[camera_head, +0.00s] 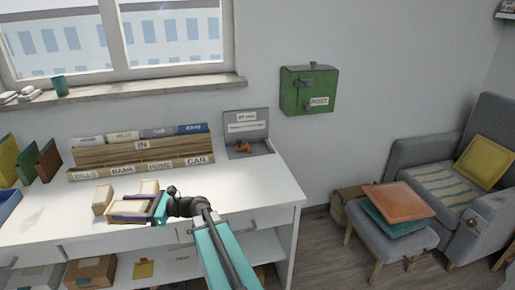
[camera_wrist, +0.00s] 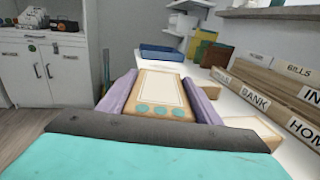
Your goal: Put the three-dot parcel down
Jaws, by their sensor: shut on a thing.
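The three-dot parcel (camera_wrist: 160,92) is a tan box with a pale top panel and three teal dots on its near end. It lies between the two purple fingers of my gripper (camera_wrist: 160,90), which are shut on its sides. In the head view the held parcel (camera_head: 130,208) is over the front of the white desk (camera_head: 235,190), and my gripper (camera_head: 131,208) reaches in from the right. I cannot tell whether the parcel touches the desk.
Two other tan boxes stand close by, one to the left (camera_head: 102,200) and one behind (camera_head: 149,187). A wooden sorter (camera_head: 140,156) labelled BILLS, BANK, HOME and CAR stands behind. A grey stand (camera_head: 248,128) is at the back right. The desk's right part is clear.

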